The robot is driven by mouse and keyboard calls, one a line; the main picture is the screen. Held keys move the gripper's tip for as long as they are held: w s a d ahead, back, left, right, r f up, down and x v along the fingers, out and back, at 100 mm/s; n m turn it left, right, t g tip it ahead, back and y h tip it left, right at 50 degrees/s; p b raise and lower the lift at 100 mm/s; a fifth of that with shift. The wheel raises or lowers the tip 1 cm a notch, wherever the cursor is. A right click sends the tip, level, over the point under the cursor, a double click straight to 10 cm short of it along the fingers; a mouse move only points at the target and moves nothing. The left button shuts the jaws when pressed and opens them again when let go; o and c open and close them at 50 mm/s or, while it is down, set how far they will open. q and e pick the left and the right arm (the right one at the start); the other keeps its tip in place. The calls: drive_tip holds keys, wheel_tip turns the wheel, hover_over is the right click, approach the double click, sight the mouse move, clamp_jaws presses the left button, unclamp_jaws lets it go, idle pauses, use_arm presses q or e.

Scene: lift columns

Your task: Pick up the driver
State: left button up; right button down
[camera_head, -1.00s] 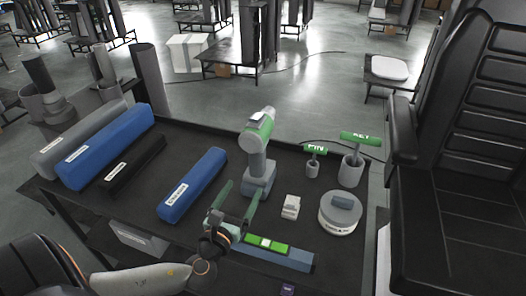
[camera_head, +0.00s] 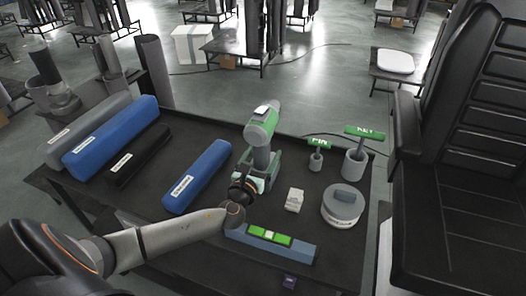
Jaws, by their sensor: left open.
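The driver (camera_head: 263,127), a green and grey power tool, stands upright near the middle of the dark table. My left gripper (camera_head: 259,163) is open at the driver's lower part, on its near side. Its green fingers appear to lie on either side of the driver's handle. Whether they touch it I cannot tell, as the wrist hides part of the base. My right gripper is not in the picture.
A blue bar (camera_head: 197,177) lies left of the driver, with more blue, black and grey bars beyond. A white block (camera_head: 294,200), a round grey tin (camera_head: 342,206) and two green-topped tools (camera_head: 317,143) in holders stand right. A blue-grey block (camera_head: 299,251) lies in front.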

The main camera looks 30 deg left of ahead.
use_arm(q)
drive_tip(key=shift+w, duration=0.25)
clamp_jaws()
idle(0.5)
idle(0.6)
drive_tip(key=shift+a+r, duration=0.1)
drive_tip(key=shift+r, duration=0.05)
